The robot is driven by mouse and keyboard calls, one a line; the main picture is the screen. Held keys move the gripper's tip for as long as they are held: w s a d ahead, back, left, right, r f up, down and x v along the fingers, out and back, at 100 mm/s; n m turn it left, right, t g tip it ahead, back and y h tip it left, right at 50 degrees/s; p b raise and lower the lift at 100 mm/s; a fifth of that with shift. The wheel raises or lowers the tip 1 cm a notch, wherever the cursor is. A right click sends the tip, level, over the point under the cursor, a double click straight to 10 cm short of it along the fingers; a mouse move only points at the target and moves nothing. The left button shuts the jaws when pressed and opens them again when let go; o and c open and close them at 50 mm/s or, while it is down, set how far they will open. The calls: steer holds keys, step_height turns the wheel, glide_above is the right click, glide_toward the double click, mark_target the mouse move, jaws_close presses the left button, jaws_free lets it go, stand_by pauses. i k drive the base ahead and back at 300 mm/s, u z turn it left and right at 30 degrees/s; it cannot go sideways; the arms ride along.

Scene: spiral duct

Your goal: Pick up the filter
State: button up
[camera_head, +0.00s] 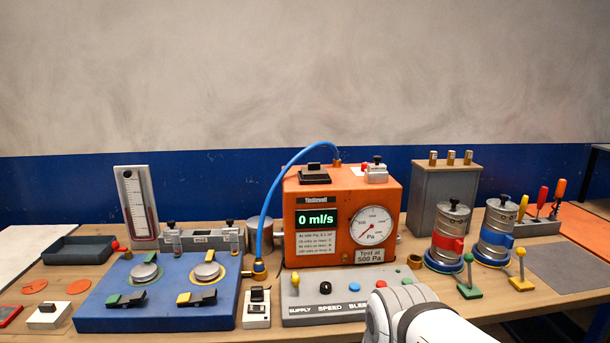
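No object here is labelled as a filter, so I cannot tell for sure which thing it is. Two upright metal canisters stand at the right of the bench: one with a red band (447,244) on a blue round base, and one with a blue band (494,240), also on a blue base. A plain grey metal cylinder (260,236) stands behind the brass fitting, left of the orange tester. A white and grey link of my arm shows at the bottom right of centre, in front of the bench. My gripper's fingers are not visible.
The orange tester (297,217) reads 0 ml/s; its blue hose arches to a brass fitting (259,269). A blue fixture plate (155,317) is front left. Green and yellow levers (520,267) stand before the canisters. A grey mat (567,265) at right is clear.

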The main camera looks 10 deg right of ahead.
mark_target(314, 170)
steer(key=i, duration=1)
steer(key=z, duration=0.05)
